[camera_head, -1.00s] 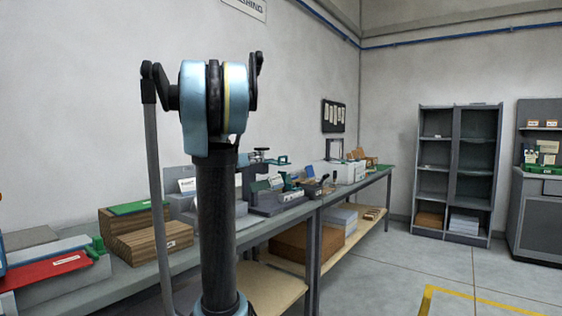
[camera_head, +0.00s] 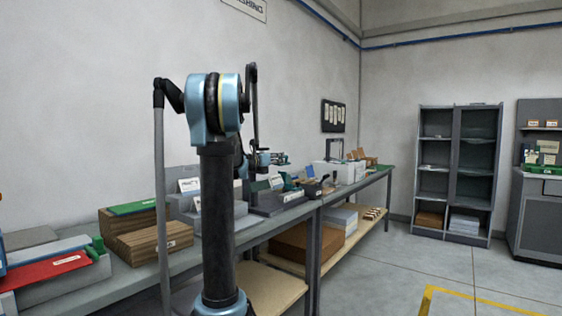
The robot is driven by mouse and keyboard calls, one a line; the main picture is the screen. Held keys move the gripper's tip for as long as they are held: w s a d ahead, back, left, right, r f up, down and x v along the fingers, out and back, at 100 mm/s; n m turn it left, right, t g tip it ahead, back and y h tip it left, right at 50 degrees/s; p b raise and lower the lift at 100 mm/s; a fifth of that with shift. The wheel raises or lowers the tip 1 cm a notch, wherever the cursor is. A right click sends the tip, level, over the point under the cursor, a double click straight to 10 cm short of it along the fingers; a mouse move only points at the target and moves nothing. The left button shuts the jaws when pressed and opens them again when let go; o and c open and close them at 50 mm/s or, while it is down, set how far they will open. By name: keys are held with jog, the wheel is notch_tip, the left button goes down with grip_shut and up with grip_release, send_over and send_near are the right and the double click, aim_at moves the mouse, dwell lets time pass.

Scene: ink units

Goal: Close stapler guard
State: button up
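A grey bench machine (camera_head: 267,203) with a dark base and small green parts stands on the long workbench, just right of my arm. It may be the stapler, but I cannot make out its guard or whether that is open. My arm rises in front of the bench and hides part of this area. What looks like my gripper (camera_head: 279,159) shows small and dark above the machine, at the end of a blue wrist link. Its fingers are too small to read, and no contact is visible.
Wooden blocks (camera_head: 146,238) with a green top and a red folder (camera_head: 45,273) lie on the bench at left. A white box (camera_head: 335,175) stands farther right. A cardboard box (camera_head: 302,243) is on the lower shelf.

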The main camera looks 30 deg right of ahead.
jog(key=shift+x, duration=2.3)
grip_shut()
